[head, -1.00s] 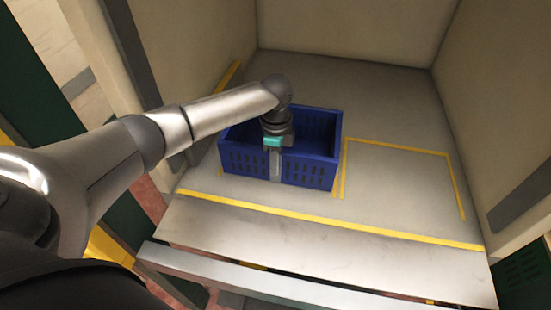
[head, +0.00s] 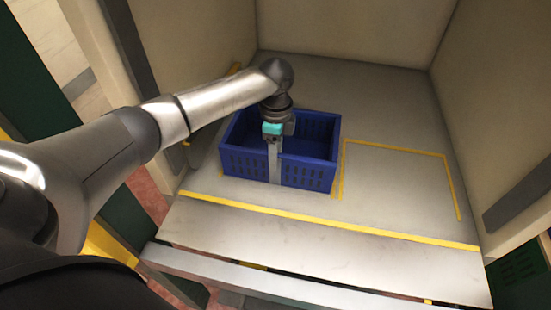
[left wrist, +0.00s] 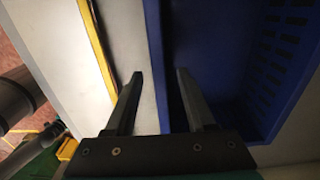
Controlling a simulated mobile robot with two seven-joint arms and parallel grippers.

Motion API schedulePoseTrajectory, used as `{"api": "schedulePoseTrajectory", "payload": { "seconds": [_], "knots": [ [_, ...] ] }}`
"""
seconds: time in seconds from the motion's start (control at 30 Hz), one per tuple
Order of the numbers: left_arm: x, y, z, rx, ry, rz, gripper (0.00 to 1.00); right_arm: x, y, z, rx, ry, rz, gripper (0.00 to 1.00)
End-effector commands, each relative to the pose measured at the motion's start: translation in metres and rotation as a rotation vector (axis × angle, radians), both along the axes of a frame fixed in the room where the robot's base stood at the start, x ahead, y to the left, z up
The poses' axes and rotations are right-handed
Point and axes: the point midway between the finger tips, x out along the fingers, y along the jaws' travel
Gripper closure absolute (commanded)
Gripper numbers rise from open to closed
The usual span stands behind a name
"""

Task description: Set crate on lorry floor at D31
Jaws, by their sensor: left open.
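A blue plastic crate (head: 240,165) with slotted walls stands upright on the lorry floor (head: 350,90). It looks empty and sits within the left taped bay, though it hides most of that bay's yellow lines. My left gripper (head: 274,174) is open at the crate's near wall, pointing down. In the left wrist view, the gripper (left wrist: 157,85) has its fingers apart, one outside the crate wall (left wrist: 155,45) and one on the inner side. I cannot tell whether either finger touches the wall. No D31 label is readable. My right gripper is not in view.
An empty bay outlined by yellow tape (head: 395,148) lies right of the crate. A yellow line (head: 330,224) runs along the floor's front edge. Pale lorry walls (head: 350,30) enclose the back and sides. A grey bar (head: 270,283) crosses in front.

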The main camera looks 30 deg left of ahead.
Motion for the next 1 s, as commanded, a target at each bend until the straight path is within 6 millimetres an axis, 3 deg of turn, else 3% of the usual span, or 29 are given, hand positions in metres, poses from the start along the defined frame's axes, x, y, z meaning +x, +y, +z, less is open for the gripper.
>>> {"api": "schedulePoseTrajectory", "payload": {
  "seconds": [0.03, 0.2, 0.4, 0.6, 1.0],
  "knots": [
    [0.001, 0.000, 0.018, 0.001, -0.004, -0.001, 0.45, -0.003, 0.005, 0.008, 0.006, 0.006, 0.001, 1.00],
    [0.001, 0.000, 0.059, 0.000, -0.004, 0.000, 0.45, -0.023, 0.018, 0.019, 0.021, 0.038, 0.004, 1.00],
    [0.000, 0.000, 0.093, 0.000, -0.003, -0.001, 0.45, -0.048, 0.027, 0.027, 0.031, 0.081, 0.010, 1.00],
    [0.000, 0.000, 0.107, 0.000, -0.001, 0.000, 0.45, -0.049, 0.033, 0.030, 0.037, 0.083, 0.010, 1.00],
    [0.000, 0.000, 0.113, 0.000, -0.001, 0.000, 0.45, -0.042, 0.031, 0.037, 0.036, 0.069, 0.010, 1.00]
  ]
}}
